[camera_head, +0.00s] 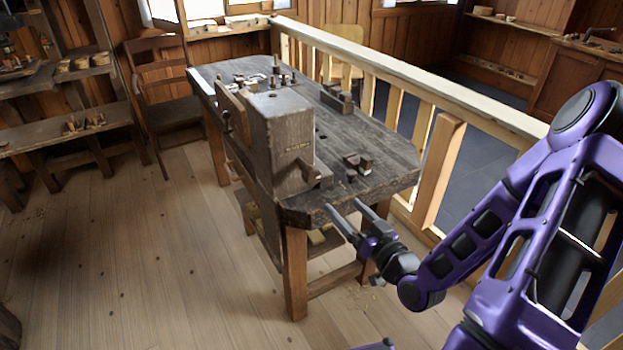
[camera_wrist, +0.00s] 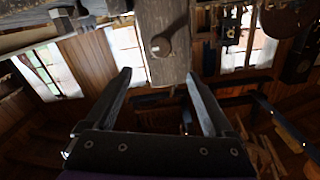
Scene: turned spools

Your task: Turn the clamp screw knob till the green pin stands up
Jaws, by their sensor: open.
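My gripper (camera_head: 343,206) is open and empty at the near right corner of the wooden workbench (camera_head: 375,140), just off its front edge. In the wrist view, its two fingers (camera_wrist: 158,74) stand wide apart. A dark round knob (camera_wrist: 160,46) shows there on a weathered wooden piece, beyond the fingertips and roughly centred between them. I cannot be sure it is the clamp screw knob. In the head view I cannot make out the knob clearly. I see no green pin in either view.
A tall wooden block (camera_head: 280,140) stands at the bench's near end, left of my gripper. Small dark wooden pieces (camera_head: 357,165) lie on the top. A wooden railing (camera_head: 440,100) runs behind the bench. A chair (camera_head: 165,90) stands at the left. The floor at the front left is clear.

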